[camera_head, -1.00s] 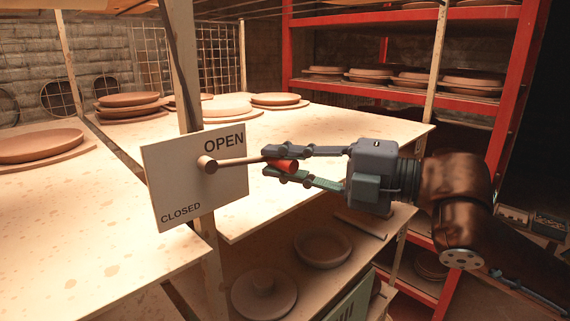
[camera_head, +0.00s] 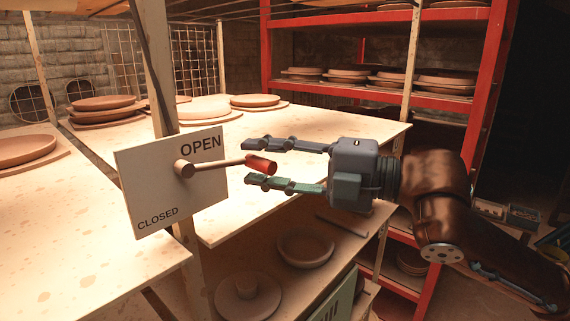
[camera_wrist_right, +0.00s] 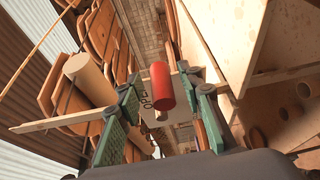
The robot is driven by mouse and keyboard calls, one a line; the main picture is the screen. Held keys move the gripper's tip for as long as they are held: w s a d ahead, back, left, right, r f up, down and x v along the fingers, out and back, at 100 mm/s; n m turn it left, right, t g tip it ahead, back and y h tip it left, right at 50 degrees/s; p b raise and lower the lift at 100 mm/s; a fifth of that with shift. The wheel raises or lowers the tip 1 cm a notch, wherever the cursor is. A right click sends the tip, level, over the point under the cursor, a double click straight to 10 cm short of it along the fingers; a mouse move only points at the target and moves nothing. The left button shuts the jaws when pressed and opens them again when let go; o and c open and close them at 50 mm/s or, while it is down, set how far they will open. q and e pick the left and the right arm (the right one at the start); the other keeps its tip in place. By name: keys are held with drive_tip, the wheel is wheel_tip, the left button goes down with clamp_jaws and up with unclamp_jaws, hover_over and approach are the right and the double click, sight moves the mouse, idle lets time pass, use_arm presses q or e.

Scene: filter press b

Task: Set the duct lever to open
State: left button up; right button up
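The duct lever is a wooden rod on a round hub (camera_head: 183,169), ending in a red grip (camera_head: 261,164). It points right and slightly up, just below the word OPEN on a white sign plate (camera_head: 160,195); CLOSED is at the plate's lower left. My right gripper (camera_head: 248,162) is open, one finger above and one below the red grip, with gaps visible on both sides. In the right wrist view the red grip (camera_wrist_right: 161,86) stands between the spread fingers (camera_wrist_right: 160,88). My left gripper is not in view.
Pale shelf boards (camera_head: 300,130) with clay plates (camera_head: 204,110) lie behind and left. A red rack (camera_head: 375,97) stands at the back right. A lower shelf below the lever holds bowls (camera_head: 305,247).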

drive_tip(key=v, duration=1.1)
drive_tip(key=shift+d, duration=0.4)
drive_tip(key=shift+s, duration=0.15)
